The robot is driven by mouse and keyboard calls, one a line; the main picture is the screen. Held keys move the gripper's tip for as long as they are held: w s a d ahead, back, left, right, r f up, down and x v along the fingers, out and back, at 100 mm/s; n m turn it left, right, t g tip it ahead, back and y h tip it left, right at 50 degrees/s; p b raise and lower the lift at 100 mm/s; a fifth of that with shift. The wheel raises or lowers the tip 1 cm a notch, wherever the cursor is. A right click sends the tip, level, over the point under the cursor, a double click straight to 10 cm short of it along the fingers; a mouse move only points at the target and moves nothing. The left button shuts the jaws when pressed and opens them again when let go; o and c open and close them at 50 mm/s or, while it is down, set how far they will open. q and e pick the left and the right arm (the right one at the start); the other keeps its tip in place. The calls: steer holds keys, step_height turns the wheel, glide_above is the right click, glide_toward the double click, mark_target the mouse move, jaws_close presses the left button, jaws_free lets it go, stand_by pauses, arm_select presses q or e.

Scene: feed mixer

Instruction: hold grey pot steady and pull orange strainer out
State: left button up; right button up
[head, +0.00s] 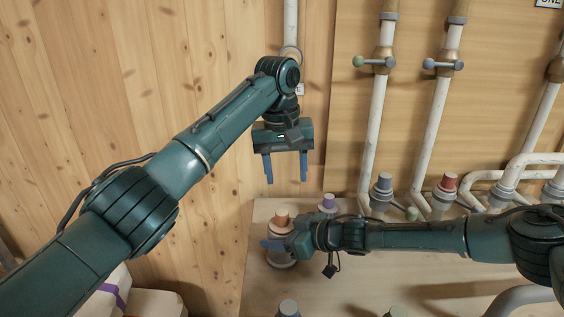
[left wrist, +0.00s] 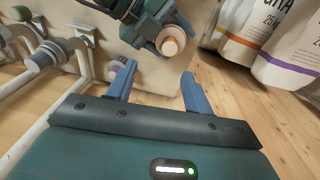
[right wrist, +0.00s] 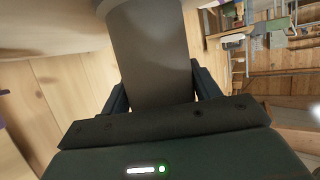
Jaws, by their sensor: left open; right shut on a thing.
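The grey pot (head: 282,262) stands upright near the left end of the pale bench, partly hidden by my right gripper. The orange strainer (head: 281,219) sits in its top; its round end also shows in the left wrist view (left wrist: 170,44). My right gripper (head: 272,245) comes in from the right and is shut around the pot; the pot's grey side (right wrist: 150,50) fills the space between its fingers in the right wrist view. My left gripper (head: 286,181) is open and empty, fingers pointing down, above the bench and apart from the strainer.
A purple-topped fitting (head: 327,203) stands just right of the pot. White pipes with valves (head: 375,120) run up the wooden wall behind. Fittings with blue (head: 384,184) and red (head: 447,184) tops stand further right. Feed bags (head: 110,295) lie low at left.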

mark_target(282, 212)
arm_select(q)
steer(key=f+n, duration=0.1)
steer(key=f, duration=0.2)
steer(key=f+n, duration=0.1)
steer(key=f, duration=0.2)
steer(key=f+n+y, duration=0.1)
steer(key=f, duration=0.3)
steer(key=shift+w+a+f+n+g, duration=0.1)
steer(key=shift+w+a+n+g, duration=0.05)
steer(key=shift+a+n+g, duration=0.2)
steer(key=shift+c, duration=0.4)
jaws_close()
stand_by(0.5)
